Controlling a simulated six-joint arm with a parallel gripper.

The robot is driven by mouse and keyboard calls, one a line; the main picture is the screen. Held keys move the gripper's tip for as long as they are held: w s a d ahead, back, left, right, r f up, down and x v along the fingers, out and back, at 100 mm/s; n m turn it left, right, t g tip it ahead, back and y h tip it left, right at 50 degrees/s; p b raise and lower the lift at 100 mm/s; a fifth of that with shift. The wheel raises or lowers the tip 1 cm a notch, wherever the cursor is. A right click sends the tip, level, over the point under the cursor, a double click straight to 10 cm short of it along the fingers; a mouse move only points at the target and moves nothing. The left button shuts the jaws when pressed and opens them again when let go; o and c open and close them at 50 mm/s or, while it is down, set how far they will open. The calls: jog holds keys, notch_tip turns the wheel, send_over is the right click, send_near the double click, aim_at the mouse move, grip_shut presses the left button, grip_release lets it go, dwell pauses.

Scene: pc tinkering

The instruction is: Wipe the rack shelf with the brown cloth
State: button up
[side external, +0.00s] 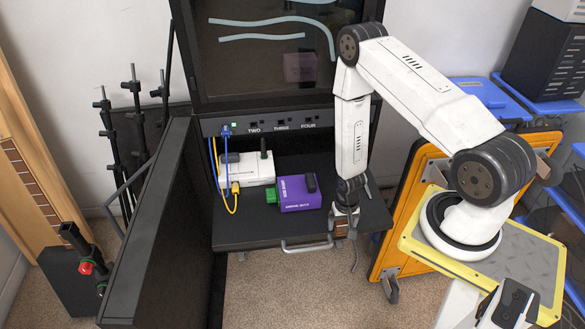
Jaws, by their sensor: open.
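The black rack shelf (250,234) juts out below a panel with numbered ports. My gripper (343,229) points down at the shelf's front right part, with its jaws open. A small brown thing (341,227), which looks like the brown cloth, shows at the fingertips, partly hidden by them. I cannot tell whether the fingers touch it.
A purple box (299,194) with a green connector and a white device (249,170) stand on the shelf. Blue (214,165) and yellow (231,203) cables hang at its left. A handle (306,246) runs along the front edge. A black door (160,235) stands open at left.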

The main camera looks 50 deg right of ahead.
jog(key=shift+r, duration=0.45)
dwell(0.6)
jog(key=c, duration=1.2)
jog(key=shift+o, duration=0.2)
jog(key=shift+w+d, duration=0.85)
jog(key=shift+d, duration=0.05)
jog(key=shift+a, duration=0.1)
jog(key=shift+s+a+r, duration=0.1)
jog(key=shift+s+a, duration=0.7)
jog(key=shift+s, duration=0.05)
